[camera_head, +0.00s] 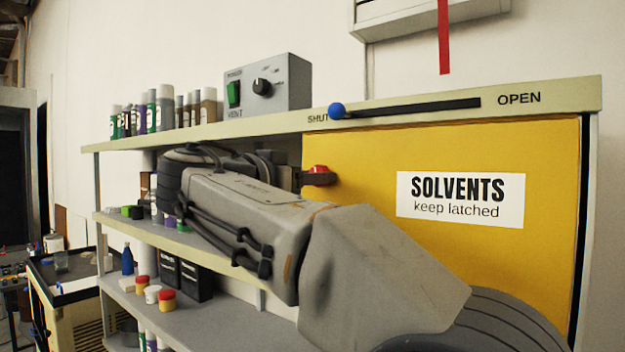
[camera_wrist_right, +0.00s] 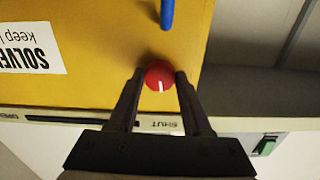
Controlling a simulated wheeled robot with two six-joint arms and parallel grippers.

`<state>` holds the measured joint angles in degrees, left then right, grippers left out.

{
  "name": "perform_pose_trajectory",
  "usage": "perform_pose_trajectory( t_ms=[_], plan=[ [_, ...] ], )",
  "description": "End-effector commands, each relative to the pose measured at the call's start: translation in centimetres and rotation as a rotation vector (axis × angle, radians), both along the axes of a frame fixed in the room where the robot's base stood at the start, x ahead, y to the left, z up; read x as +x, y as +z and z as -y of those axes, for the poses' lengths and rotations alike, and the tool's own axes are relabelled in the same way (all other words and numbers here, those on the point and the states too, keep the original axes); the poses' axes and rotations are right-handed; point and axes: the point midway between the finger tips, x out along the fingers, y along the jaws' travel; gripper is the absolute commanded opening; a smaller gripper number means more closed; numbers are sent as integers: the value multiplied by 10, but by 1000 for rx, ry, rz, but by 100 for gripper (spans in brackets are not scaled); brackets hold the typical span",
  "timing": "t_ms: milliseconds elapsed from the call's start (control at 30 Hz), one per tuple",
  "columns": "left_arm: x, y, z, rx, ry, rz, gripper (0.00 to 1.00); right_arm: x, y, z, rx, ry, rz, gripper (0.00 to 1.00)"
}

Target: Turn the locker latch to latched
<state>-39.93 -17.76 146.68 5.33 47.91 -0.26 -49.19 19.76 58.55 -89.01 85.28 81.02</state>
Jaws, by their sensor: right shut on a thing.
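The locker is the yellow door (camera_head: 450,270) with a white "SOLVENTS keep latched" label (camera_head: 460,200). Its latch is a round red knob (camera_head: 321,172) near the door's upper left edge. In the right wrist view, which is upside down, the red knob (camera_wrist_right: 159,76) has a short white mark pointing to the lower edge of the picture, towards the shelf edge. My right gripper (camera_wrist_right: 158,76) has one finger on each side of the knob and is shut on it. In the head view, my right arm hides part of the door and the gripper (camera_head: 308,178) shows only partly. My left gripper is not in view.
A blue slider knob (camera_head: 337,111) sits at the SHUT end of a black slot above the door. A blue handle (camera_wrist_right: 167,12) shows in the wrist view. A grey vent box (camera_head: 268,85) and several bottles stand on the top shelf (camera_head: 220,132). Lower shelves hold jars.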

Motion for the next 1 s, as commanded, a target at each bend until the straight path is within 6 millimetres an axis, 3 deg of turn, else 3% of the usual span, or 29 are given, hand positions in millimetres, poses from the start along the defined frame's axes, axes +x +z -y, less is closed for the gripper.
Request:
perform_pose_trajectory(
  t_ms=[400,1000],
  plan=[
    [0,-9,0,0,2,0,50,0,0,0,-305,-1,-222,0],
    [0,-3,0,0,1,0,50,0,1,0,-769,0,-558,0]
  ],
)
